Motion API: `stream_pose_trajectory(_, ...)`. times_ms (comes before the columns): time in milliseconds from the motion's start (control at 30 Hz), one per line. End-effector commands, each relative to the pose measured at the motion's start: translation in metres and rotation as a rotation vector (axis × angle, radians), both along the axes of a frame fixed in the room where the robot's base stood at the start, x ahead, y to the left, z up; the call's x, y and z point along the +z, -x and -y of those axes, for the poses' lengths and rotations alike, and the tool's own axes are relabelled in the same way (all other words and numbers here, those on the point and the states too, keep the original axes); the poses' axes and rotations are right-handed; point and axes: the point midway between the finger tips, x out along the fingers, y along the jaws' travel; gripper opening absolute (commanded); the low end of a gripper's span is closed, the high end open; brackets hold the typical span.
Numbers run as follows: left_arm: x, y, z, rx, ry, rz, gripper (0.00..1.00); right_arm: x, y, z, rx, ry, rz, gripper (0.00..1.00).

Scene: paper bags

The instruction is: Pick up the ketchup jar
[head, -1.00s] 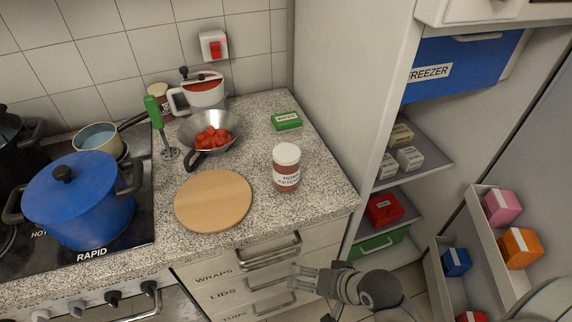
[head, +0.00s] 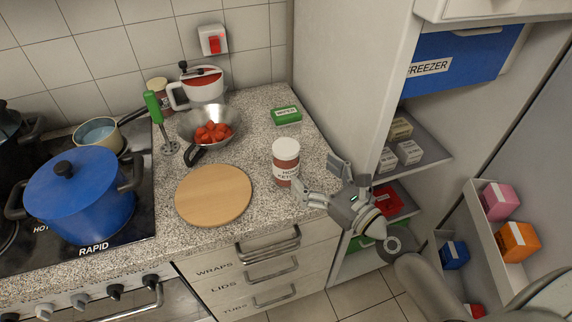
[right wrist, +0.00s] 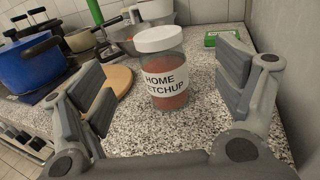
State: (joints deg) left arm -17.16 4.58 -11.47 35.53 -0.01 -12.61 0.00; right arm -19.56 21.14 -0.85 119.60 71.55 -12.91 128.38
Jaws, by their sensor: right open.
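The ketchup jar (head: 285,160) stands upright on the speckled counter, with a white lid, red contents and a label reading HOME KETCHUP. My right gripper (head: 322,182) is open at the counter's right edge, just right of and in front of the jar. In the right wrist view the jar (right wrist: 164,75) stands ahead between the spread fingers of the gripper (right wrist: 168,88), and I see no contact. My left gripper is not in view.
A round wooden board (head: 213,195) lies left of the jar. A metal strainer with red pieces (head: 212,134) and a green box (head: 286,115) are behind. A tall cabinet wall (head: 345,90) stands to the right. A blue pot (head: 80,190) is on the stove.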

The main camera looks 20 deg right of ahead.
Motion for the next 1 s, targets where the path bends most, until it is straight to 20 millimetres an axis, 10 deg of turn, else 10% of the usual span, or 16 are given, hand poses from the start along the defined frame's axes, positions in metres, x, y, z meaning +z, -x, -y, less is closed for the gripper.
stream_pose_trajectory(1000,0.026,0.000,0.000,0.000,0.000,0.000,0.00,0.000,-0.096,-0.039,-0.003,-0.009,0.000,0.87)
